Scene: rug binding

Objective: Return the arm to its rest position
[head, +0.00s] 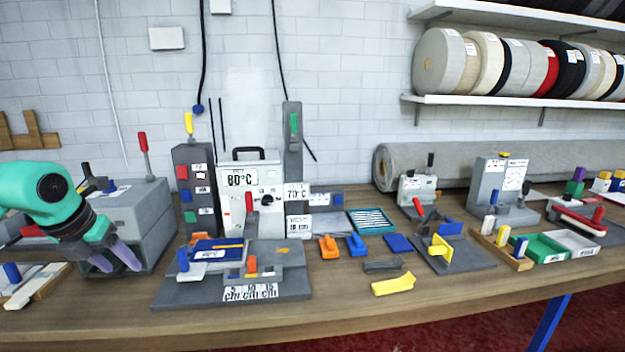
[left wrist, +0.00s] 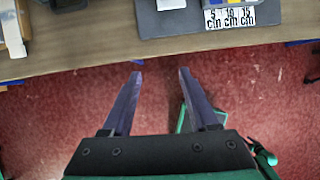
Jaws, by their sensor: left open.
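My left arm comes in from the left edge in the head view, teal with a black wrist. Its left gripper (head: 118,262) points down and to the right, in front of a large grey box (head: 150,215) as the picture shows it. In the left wrist view the left gripper (left wrist: 160,75) has its two purple fingers apart with nothing between them. Below them is the red floor (left wrist: 160,100), just off the front edge of the workbench (left wrist: 100,50). My right gripper is in neither view.
A grey board (head: 185,292) with a cm scale stands near the bench's front. A white box marked 80°C (head: 240,178), orange and blue clips, a yellow piece (head: 393,284) and green and white trays (head: 540,247) fill the bench. Shelved rolls (head: 440,62) are at upper right.

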